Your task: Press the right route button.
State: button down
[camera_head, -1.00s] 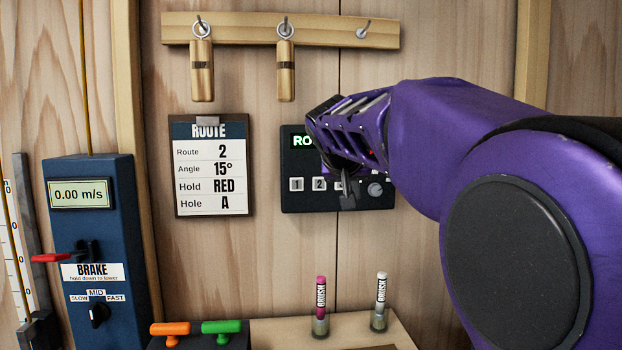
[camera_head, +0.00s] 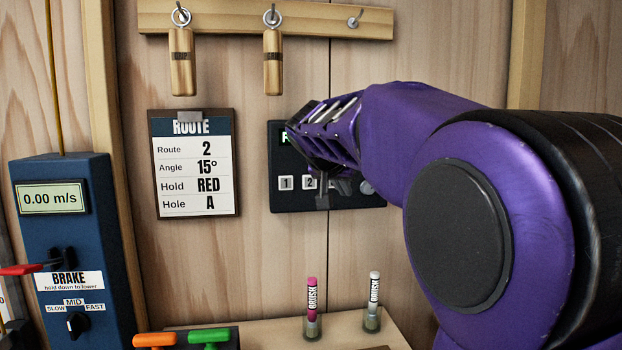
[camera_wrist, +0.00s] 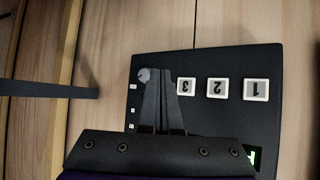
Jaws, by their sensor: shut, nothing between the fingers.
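The dark route panel (camera_head: 290,202) hangs on the wooden wall. Its white button 1 (camera_head: 286,183) and button 2 (camera_head: 309,183) show in the head view; my gripper hides button 3 there. The wrist view shows the panel upside down, with button 1 (camera_wrist: 256,90), button 2 (camera_wrist: 222,88) and button 3 (camera_wrist: 186,87) in a row. The route card (camera_head: 195,165) reads Route 2, Angle 15°, Hold RED, Hole A. My gripper (camera_head: 322,201) is shut and empty in front of the panel. In the wrist view its fingertips (camera_wrist: 158,74) appear beside button 3; contact cannot be told.
A round knob (camera_wrist: 144,75) is partly behind my fingers. A blue brake box (camera_head: 70,240) with a red lever stands at left. Wooden pieces hang from a rail (camera_head: 220,20) above.

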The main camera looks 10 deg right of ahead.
jog(key=w+p, duration=0.3)
jog(key=w, duration=0.4)
jog(key=shift+p, duration=0.4)
jog(key=shift+w, duration=0.2)
dwell(1.4)
jog(key=shift+w, duration=0.3)
jog(key=shift+w, duration=0.35)
dwell(0.6)
jog(key=shift+s+b, duration=0.15)
jog(key=shift+b, duration=0.15)
jog(key=shift+s+b, duration=0.5)
jog(key=shift+s, duration=0.15)
